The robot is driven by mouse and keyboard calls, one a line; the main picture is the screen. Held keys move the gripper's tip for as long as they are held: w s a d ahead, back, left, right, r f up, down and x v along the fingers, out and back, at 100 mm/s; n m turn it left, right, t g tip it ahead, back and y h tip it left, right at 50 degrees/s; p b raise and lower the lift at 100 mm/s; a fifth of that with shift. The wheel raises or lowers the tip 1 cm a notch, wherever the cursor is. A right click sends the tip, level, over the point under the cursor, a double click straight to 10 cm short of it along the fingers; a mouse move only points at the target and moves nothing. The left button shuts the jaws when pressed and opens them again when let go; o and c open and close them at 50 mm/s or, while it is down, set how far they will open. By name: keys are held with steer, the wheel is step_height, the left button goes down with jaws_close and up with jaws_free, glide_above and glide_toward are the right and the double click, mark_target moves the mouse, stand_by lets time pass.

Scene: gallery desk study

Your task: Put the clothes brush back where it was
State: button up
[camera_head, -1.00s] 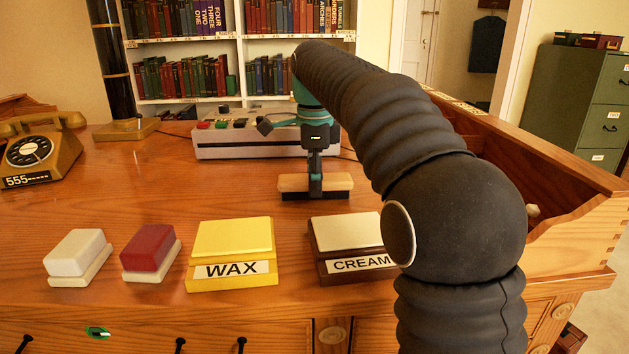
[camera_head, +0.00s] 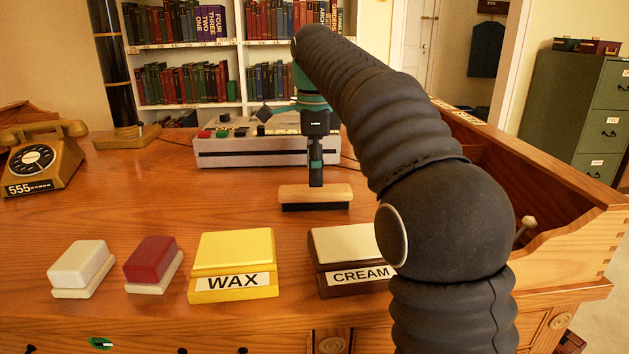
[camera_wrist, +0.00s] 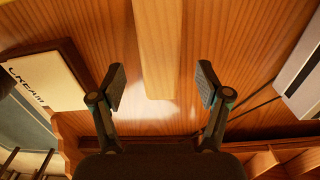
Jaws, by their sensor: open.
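The clothes brush (camera_head: 330,194) has a pale wooden back and dark bristles. It rests bristles down on the desk (camera_head: 110,215), behind the CREAM box and in front of the grey console. In the wrist view the brush (camera_wrist: 155,45) is a long wooden bar. My gripper (camera_head: 316,180) is just above the brush in the head view. In the wrist view my gripper (camera_wrist: 161,82) is open, with one finger on each side of the bar's near end and visible gaps between.
The CREAM box (camera_head: 345,276), yellow WAX box (camera_head: 232,283), red block (camera_head: 152,260) and white block (camera_head: 80,265) line the desk's front. The grey console (camera_head: 245,150) stands behind the brush. A telephone (camera_head: 40,155) is at left. The desk between telephone and brush is clear.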

mark_target(315, 189)
step_height(315, 189, up, 7)
steer(key=p, duration=0.2)
steer(key=shift+r, duration=0.2)
steer(key=shift+s, duration=0.1)
stand_by(1.3)
